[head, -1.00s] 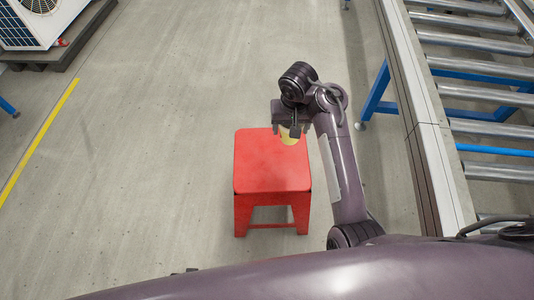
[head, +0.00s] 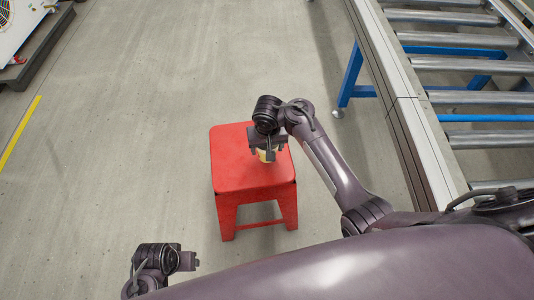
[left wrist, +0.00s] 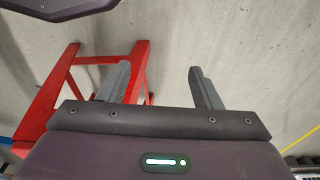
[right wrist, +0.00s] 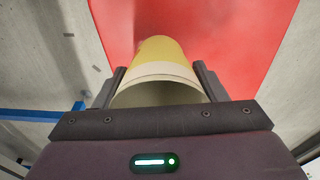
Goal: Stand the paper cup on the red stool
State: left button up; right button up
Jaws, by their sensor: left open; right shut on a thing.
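The red stool (head: 237,174) stands on the floor in the middle of the head view. Its top also fills the upper part of the right wrist view (right wrist: 255,35). My right gripper (head: 266,152) is shut on the yellow and white paper cup (right wrist: 160,68) and holds it over the stool top. The cup (head: 267,155) shows only partly below the fingers in the head view. I cannot tell whether its far end touches the stool. My left gripper (left wrist: 158,85) is open and empty, low beside the stool's legs; it also shows at the bottom of the head view (head: 188,257).
A roller conveyor (head: 465,95) with a pale side rail and blue legs runs along the right. A dark platform with a white unit (head: 22,30) stands at the upper left. A yellow line (head: 20,132) marks the floor. The floor left of the stool is clear.

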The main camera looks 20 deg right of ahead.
notch_tip(320, 180, down, 3)
jog(key=shift+f+b, duration=0.1)
jog(key=shift+b, duration=0.55)
pick_arm(q)
jog(key=r, duration=0.5)
jog(key=shift+s+d+r, duration=0.25)
pick_arm(e)
jog(key=shift+f, duration=0.1)
jog(key=shift+f, duration=0.15)
jog(key=o, duration=1)
jog(key=shift+c, duration=0.2)
pick_arm(q)
jog(key=shift+r, duration=0.1)
